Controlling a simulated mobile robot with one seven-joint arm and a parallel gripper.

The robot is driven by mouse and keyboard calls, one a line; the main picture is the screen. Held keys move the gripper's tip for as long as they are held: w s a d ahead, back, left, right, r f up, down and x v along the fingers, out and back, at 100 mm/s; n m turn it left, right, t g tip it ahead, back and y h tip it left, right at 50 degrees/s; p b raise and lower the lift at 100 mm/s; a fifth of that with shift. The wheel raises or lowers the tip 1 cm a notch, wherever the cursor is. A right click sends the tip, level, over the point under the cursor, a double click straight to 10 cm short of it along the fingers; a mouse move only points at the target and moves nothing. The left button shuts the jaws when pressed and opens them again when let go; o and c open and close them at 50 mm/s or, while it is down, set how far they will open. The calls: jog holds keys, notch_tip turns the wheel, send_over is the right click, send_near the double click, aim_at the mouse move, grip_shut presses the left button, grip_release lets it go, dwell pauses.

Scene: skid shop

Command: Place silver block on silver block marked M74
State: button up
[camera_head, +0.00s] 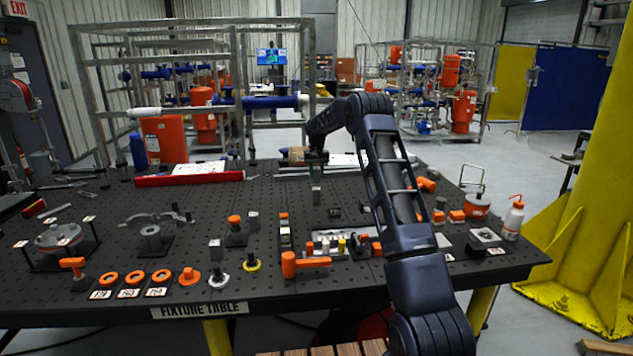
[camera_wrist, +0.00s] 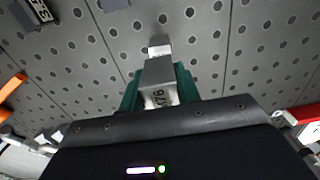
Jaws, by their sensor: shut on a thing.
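My gripper (camera_head: 316,160) is over the middle of the black fixture table, pointing down. It is shut on a silver block (camera_head: 316,196), which hangs between its fingers. In the wrist view the green fingers of my gripper (camera_wrist: 159,84) press on both sides of this silver block (camera_wrist: 158,72); a mark ending in 76 shows on its near face. A small pale piece (camera_wrist: 160,50) shows just past the block's far end; I cannot tell whether it is separate. I cannot read M74 on any.
A dark marked block (camera_wrist: 40,12) lies at the upper left of the wrist view. An orange-handled tool (camera_head: 304,264) and a tray of small parts (camera_head: 338,243) are near the front. A red bar (camera_head: 190,179) lies at the back left. The perforated table (camera_head: 290,192) is clear around my gripper.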

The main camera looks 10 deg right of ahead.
aim_at(316, 179)
jog(key=shift+f, duration=1.7)
jog(key=o, duration=1.1)
jog(key=shift+f, duration=0.1)
